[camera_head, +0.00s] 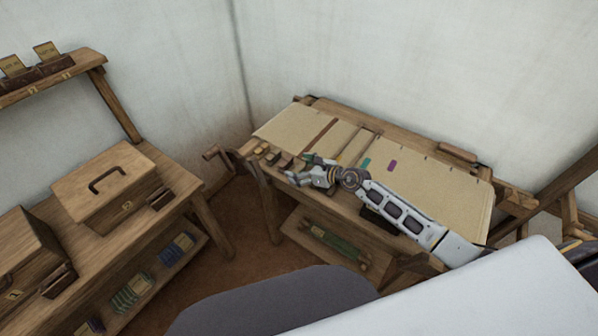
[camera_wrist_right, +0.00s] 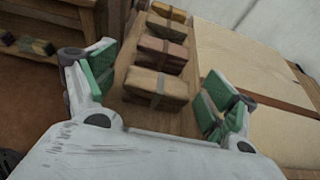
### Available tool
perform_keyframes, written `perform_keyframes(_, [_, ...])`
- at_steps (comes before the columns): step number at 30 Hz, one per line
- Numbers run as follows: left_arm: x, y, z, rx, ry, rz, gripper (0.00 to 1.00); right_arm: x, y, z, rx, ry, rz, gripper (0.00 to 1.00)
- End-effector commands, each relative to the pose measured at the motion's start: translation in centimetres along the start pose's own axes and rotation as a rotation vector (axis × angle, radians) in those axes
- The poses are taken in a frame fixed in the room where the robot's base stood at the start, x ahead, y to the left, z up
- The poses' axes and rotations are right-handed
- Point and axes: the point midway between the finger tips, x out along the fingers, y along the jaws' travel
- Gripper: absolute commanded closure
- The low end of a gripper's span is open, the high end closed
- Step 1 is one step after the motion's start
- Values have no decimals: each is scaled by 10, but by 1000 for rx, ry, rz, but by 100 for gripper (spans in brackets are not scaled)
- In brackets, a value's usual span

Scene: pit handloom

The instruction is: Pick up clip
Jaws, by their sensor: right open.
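My right gripper (camera_head: 298,170) reaches over the near left end of the wooden loom (camera_head: 300,102). In the right wrist view my right gripper (camera_wrist_right: 155,92) is open, its green pads spread apart and nothing held. Between and ahead of the fingers lies a row of small strapped blocks: a tan one (camera_wrist_right: 156,87), a reddish one (camera_wrist_right: 163,53) and a yellowish one (camera_wrist_right: 167,13). They sit on a narrow wooden strip; I cannot tell whether these are the clips. A teal mark (camera_head: 365,163) and a purple mark (camera_head: 392,166) lie on the loom's cloth. My left gripper is out of view.
The pale cloth (camera_head: 440,190) spreads right of the blocks. A shelf (camera_head: 300,235) under the loom holds a green bundle (camera_head: 335,240). A wooden table (camera_head: 180,182) at left carries a handled box (camera_head: 105,190). White walls stand close behind the loom.

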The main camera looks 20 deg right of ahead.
Motion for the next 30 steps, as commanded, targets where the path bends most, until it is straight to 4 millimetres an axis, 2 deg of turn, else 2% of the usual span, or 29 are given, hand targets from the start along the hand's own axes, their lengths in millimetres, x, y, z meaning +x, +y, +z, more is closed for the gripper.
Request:
perform_keyframes(11, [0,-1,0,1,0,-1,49,0,0,0,0,0,0,14])
perform_keyframes(21, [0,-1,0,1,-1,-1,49,0,0,0,0,0,0,58])
perform_keyframes(30, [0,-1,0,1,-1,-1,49,-1,0,1,0,0,0,58])
